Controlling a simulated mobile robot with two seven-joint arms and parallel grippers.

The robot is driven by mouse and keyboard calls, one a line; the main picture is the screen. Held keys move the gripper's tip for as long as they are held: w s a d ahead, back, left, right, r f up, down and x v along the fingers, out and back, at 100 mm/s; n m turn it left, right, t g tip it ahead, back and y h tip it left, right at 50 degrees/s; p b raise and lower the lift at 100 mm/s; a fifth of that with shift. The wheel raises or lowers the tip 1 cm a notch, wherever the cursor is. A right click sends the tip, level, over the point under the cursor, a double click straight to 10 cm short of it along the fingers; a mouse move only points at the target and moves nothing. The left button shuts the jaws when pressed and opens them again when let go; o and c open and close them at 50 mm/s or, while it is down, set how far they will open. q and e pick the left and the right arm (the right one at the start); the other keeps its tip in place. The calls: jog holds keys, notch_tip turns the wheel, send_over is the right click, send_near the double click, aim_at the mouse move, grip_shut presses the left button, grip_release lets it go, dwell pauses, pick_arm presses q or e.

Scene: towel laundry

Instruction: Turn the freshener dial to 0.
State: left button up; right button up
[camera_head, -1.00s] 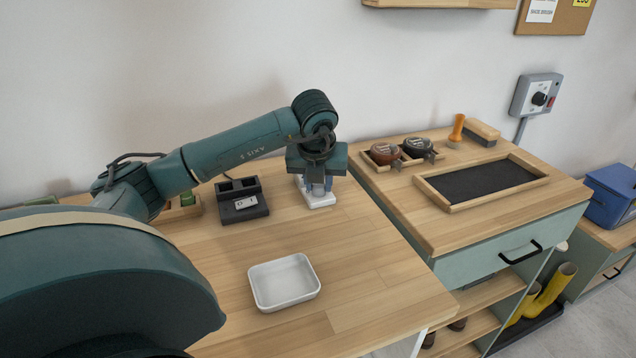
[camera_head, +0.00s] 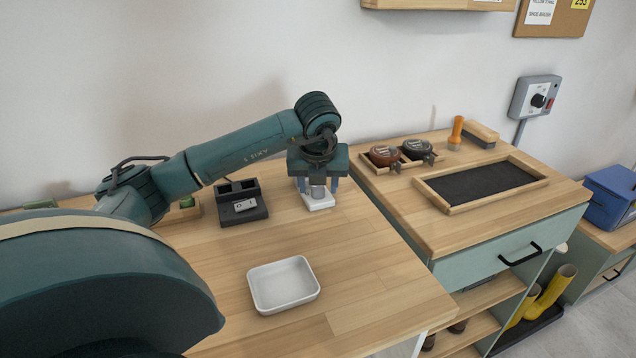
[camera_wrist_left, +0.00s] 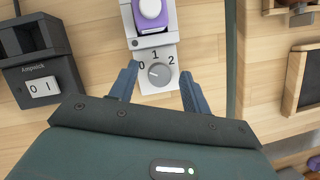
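The freshener (camera_head: 320,204) is a small white unit on the left table. The left wrist view shows its round grey dial (camera_wrist_left: 159,74), with the labels 0, 1 and 2 on the white plate (camera_wrist_left: 158,53) around it and a purple-and-white part (camera_wrist_left: 152,12) beyond. I cannot tell surely which number the dial marks. My left gripper (camera_head: 318,190) points down over the freshener. In the left wrist view its blue fingers (camera_wrist_left: 159,78) are open, one on each side of the dial, with gaps between. My right gripper is not in view.
A dark Ampstick box (camera_wrist_left: 40,70) reading 0 1 stands left of the freshener. A white tray (camera_head: 284,285) lies nearer on the table. At right is a cabinet with a black-lined wooden tray (camera_head: 480,183) and two round tins (camera_head: 400,150). Table space between freshener and tray is clear.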

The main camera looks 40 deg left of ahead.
pick_arm(q)
jog(key=p+v, duration=0.1)
jog(key=v, duration=1.2)
dwell(0.4)
